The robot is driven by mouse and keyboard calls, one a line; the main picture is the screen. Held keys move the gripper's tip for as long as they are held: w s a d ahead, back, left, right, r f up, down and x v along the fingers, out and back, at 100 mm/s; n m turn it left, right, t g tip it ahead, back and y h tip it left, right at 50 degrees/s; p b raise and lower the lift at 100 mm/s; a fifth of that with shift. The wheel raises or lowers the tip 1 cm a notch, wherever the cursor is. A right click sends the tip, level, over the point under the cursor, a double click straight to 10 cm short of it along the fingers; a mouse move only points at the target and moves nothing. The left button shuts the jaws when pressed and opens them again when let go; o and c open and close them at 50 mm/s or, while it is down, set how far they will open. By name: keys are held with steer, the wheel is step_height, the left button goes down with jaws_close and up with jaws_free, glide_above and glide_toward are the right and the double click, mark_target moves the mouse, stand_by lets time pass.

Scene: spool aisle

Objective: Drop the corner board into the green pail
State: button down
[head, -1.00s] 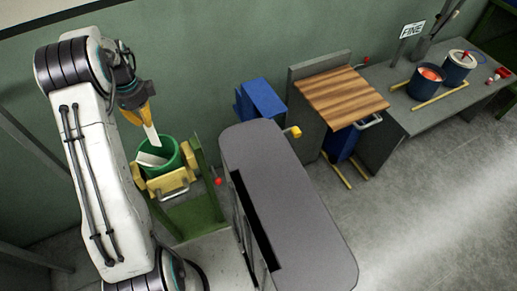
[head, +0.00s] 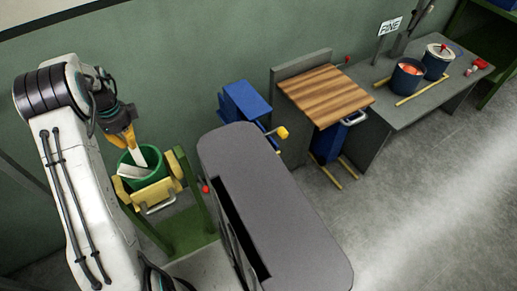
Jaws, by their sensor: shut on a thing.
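The green pail (head: 152,181) sits at the left, held in a yellow holder on a green stand. My gripper (head: 131,146) is over the pail's back rim, pointing down, its yellow fingers shut on a white strip, the corner board (head: 143,158). The board's lower end reaches down to the pail's opening; I cannot tell how deep it goes. Another white piece (head: 131,172) leans at the pail's left rim, partly inside.
A grey rounded body (head: 265,190) stands to the right of the pail. Behind it are a blue box (head: 245,99) and a wood-topped stand (head: 325,94). Floor at the right is clear.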

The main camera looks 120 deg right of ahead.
steer(key=c, duration=1.3)
jaws_free()
steer(key=shift+c, duration=0.2)
step_height(320, 180, up, 12)
stand_by(0.3)
